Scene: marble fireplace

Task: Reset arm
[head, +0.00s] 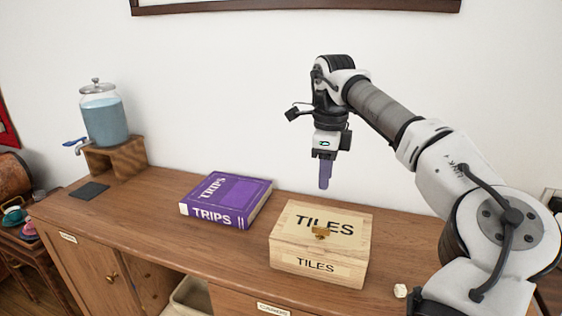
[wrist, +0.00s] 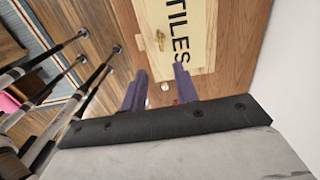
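Part of the box also shows in the wrist view (wrist: 200,40) beyond the fingertips.
A purple TRIPS book (head: 240,192) lies left of the box on the sideboard (head: 150,210). A glass water dispenser (head: 104,120) stands on a wooden stand at the far left. A small pale cube (head: 400,291) lies right of the box. A white wall is behind.

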